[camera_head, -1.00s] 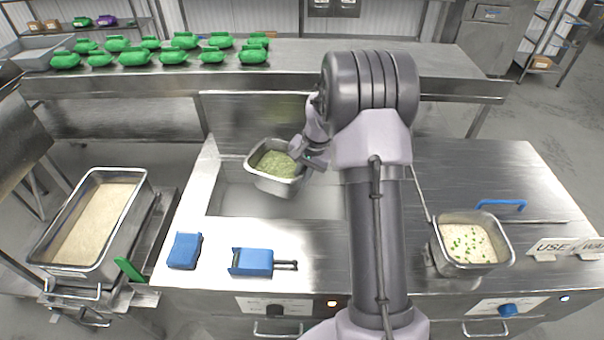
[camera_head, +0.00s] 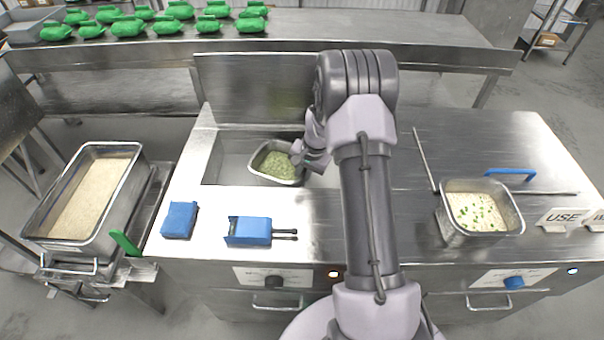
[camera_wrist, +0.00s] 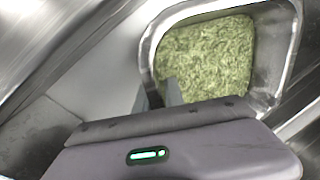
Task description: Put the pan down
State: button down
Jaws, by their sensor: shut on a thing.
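The pan is a small steel pan (camera_head: 254,164) with green rice-like food in it. It sits low in the recessed steel well (camera_head: 228,150) of the counter, left of my arm; whether it touches the bottom I cannot tell. My gripper (camera_head: 303,157) is shut on the pan's right side. In the wrist view the pan (camera_wrist: 290,50) fills the upper right, and my gripper's fingers (camera_wrist: 158,95) are at its near left rim. The fingertips are partly hidden by the rim and the gripper body.
A blue sponge-like block (camera_head: 180,220) and a blue tool (camera_head: 249,231) lie on the counter in front of the well. A pan of white food with green bits (camera_head: 480,238) stands right. A large tray (camera_head: 130,190) of grain stands left. Green bundles (camera_head: 128,27) line the back shelf.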

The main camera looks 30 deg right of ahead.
jog(key=c, duration=1.4)
grip_release()
jog(key=shift+c, duration=0.2)
jog(key=p+v, duration=0.4)
jog(key=v, duration=0.8)
jog(key=s+a+r+n+t, duration=0.15)
jog(key=s+a+r, duration=0.25)
jog(key=a+r, duration=0.5)
jog(key=s+a+r+n, duration=0.2)
jog(key=s+a+r, duration=0.2)
jog(key=a+r, duration=0.45)
jog(key=s+a+r+n+t, duration=0.1)
jog(key=s+a+r, duration=0.2)
jog(key=s, duration=0.5)
jog(key=s+a+r+n+t, duration=0.1)
jog(key=s+a+r+n, duration=0.1)
jog(key=s+a, duration=0.3)
jog(key=s, duration=0.3)
jog(key=shift+s+a+r+y, duration=0.2)
jog(key=shift+s+r+y, duration=0.05)
jog(key=shift+r+y, duration=0.1)
